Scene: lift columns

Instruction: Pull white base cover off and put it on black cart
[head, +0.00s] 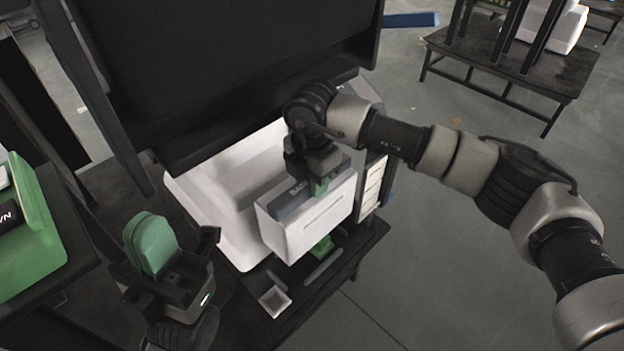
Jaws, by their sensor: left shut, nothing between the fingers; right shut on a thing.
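The white base cover (305,232) is a box-like panel, tilted, in front of a larger white housing (215,195). A grey strip with partly hidden lettering runs along its top. My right gripper (320,186) reaches down from above and is shut on its top edge, with a green fingertip showing there. My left gripper (150,242) is at the lower left, apart from the cover, with green fingers shut and empty. I cannot tell for certain which dark stand is the black cart; a black table (550,78) stands at the upper right.
A dark shelf (345,270) beneath the cover holds a small white tray (273,301) and grey bars. A large black panel (220,65) hangs above the housing. A green case (30,240) stands at the left. Grey floor (440,270) lies open at the right.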

